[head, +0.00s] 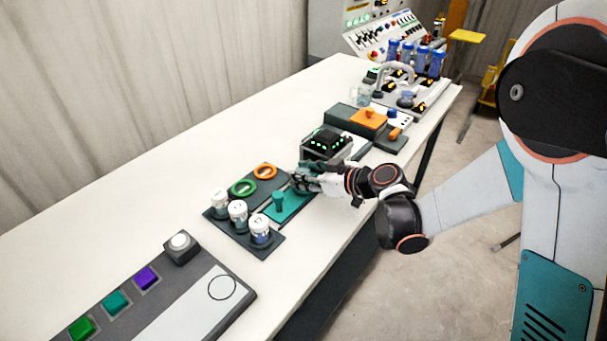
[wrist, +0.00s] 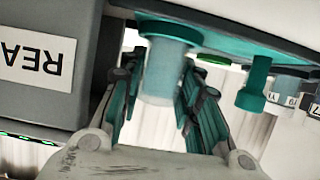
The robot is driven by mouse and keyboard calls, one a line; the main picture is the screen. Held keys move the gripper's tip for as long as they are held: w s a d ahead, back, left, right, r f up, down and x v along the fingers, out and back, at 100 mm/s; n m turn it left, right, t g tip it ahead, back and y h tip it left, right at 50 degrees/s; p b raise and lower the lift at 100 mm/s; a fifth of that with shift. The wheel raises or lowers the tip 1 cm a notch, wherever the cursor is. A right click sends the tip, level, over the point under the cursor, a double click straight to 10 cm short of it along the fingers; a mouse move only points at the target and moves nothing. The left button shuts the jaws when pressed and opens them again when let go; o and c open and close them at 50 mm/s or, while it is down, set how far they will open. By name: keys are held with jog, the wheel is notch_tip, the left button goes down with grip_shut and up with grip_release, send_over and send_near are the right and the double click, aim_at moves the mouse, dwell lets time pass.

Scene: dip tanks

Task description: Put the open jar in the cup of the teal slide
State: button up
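The teal slide (head: 288,207) lies on the dark rack on the table, with its upright knob (head: 278,200). The slide also shows along the top of the wrist view (wrist: 235,38), which looks upside down. The open jar (wrist: 162,72) is a whitish translucent cylinder, upright, with its base at the slide's teal cup (wrist: 170,30). It looks seated in the cup, but the base is hidden. My gripper (head: 303,177) has its fingers on both sides of the jar, pads against its wall. In the head view my fingers hide the jar.
A dark grey reader box (head: 325,145) stands close beside my gripper. Several white-lidded jars (head: 238,211) stand along the rack, beside a green ring (head: 243,187) and an orange ring (head: 265,171). A button panel (head: 165,285) is nearer. Table between the rack and the wall is clear.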

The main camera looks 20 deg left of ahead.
jog(key=shift+o, duration=0.3)
jog(key=shift+r, duration=0.15)
jog(key=s+d+r+m+h+p, duration=0.1)
jog(key=s+d+r+m+h, duration=0.2)
jog(key=d, duration=0.4)
jog(key=s+d+r+m+h+p, duration=0.1)
jog(key=s+d+r+p, duration=0.1)
jog(key=s+d+r, duration=0.35)
jog(key=s+d+r+m+h+p, duration=0.1)
jog(key=d+r+m+h, duration=0.1)
jog(key=d, duration=0.7)
jog(key=s+d+r+m+t+h, duration=0.1)
jog(key=s+d+r+m+h, duration=0.1)
jog(key=s+d, duration=0.5)
jog(key=s+d+r+m+h, duration=0.1)
jog(key=s+d+m+h, duration=0.3)
jog(key=s+d, duration=0.3)
jog(key=shift+d+r+m+t+h, duration=0.3)
jog(key=shift+d+r+m+t, duration=0.1)
jog(key=shift+d+m, duration=0.3)
jog(key=shift+o, duration=0.2)
dwell(0.3)
